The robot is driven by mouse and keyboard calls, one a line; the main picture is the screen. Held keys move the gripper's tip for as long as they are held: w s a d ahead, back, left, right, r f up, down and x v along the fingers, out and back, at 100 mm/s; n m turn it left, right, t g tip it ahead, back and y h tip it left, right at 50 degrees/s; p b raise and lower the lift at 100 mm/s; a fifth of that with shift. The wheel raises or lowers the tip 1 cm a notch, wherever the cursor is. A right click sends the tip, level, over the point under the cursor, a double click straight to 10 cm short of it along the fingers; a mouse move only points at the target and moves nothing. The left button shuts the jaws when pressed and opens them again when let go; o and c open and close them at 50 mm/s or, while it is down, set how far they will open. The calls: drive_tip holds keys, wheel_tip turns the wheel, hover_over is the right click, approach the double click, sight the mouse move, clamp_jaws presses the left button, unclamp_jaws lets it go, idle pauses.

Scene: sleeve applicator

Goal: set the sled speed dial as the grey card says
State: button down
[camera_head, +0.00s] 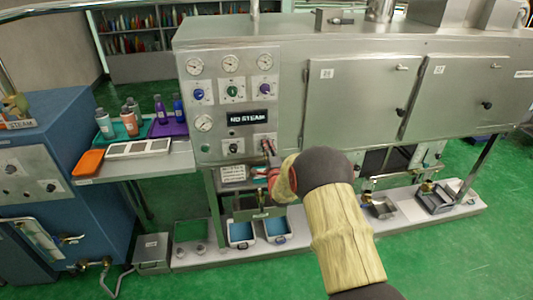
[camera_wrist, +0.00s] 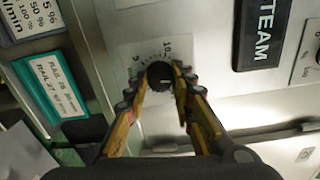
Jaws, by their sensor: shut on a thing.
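The black dial (camera_wrist: 160,76) sits on a pale plate with a printed scale in the wrist view; a "10" is legible beside it. My gripper (camera_wrist: 165,72) is shut on this dial, one yellow-and-black finger on each side. A light line shows on the dial's face, but I cannot tell its exact setting. A grey-white card (camera_wrist: 34,18) at the upper left carries percent values and "mm/min", partly cut off by the frame. In the head view my gripper (camera_head: 267,152) is at the panel's lower right and hides the dial.
A green-edged card (camera_wrist: 48,88) hangs near the grey card. The "NO STEAM" sign (camera_head: 247,118) is above the gripper, with gauges and coloured knobs higher up. A side shelf (camera_head: 140,165) with bottles and trays stands left. Blue-lined bins (camera_head: 241,233) sit below.

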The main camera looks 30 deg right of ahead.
drive_tip(key=m+b, duration=0.5)
drive_tip(key=m, duration=0.7)
drive_tip(key=shift+f, duration=0.15)
idle(0.5)
drive_tip(key=c, duration=1.5)
unclamp_jaws()
drive_tip(key=shift+s, duration=0.1)
drive_tip(key=v, duration=1.1)
drive_tip(key=shift+s, duration=0.35)
drive_tip(key=shift+a, duration=0.15)
